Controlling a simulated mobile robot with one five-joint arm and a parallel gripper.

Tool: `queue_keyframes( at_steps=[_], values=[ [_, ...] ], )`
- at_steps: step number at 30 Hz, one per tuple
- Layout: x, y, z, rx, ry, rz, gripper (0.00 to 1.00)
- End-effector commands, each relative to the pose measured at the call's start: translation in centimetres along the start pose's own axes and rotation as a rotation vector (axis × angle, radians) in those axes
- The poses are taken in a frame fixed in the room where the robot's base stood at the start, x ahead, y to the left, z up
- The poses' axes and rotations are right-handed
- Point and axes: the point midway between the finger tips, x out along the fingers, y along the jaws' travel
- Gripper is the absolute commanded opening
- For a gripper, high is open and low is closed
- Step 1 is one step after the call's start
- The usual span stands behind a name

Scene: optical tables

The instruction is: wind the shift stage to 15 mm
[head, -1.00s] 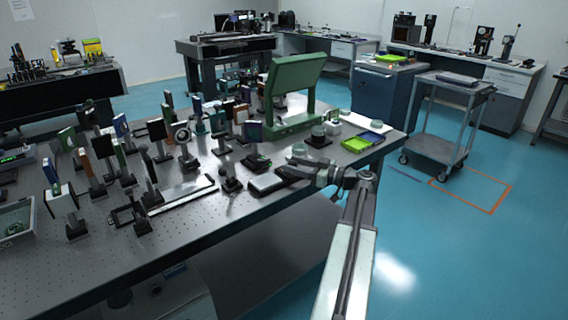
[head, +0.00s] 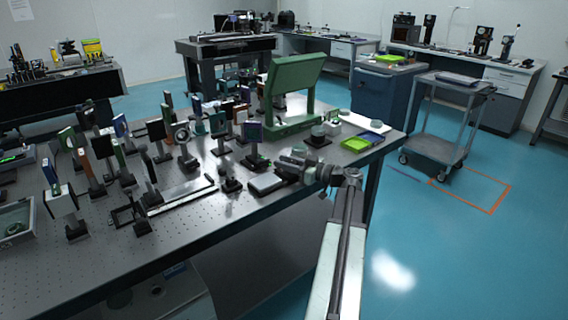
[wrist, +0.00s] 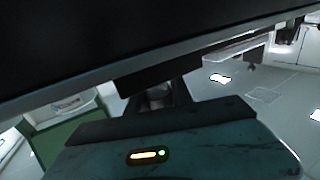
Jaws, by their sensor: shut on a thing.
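A low dark block (head: 265,185), which looks like the shift stage, lies near the front edge of the optical table (head: 215,222). My gripper (head: 288,166) is at its right end and covers that end in the head view. In the wrist view my gripper (wrist: 157,97) is shut on a small greyish part, apparently the stage's knob, mostly hidden between the dark fingers. A large dark slab (wrist: 130,40) with a grey edge fills the top of that view. No scale or reading is legible.
Several posts with optics (head: 187,160) crowd the table to the left, near a long pale rail (head: 180,196). A green stand (head: 293,85) is behind my gripper. A grey cart (head: 440,148) stands on open floor.

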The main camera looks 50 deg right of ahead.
Motion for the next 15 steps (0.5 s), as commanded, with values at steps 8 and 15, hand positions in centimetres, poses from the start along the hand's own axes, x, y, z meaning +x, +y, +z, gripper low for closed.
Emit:
queue_keyframes(
  at_steps=[8,15],
  values=[
    [-0.02,-0.01,-0.01,0.000,0.000,0.138,0.00],
    [-0.11,0.50,-0.01,0.000,0.000,0.328,0.00]
  ],
)
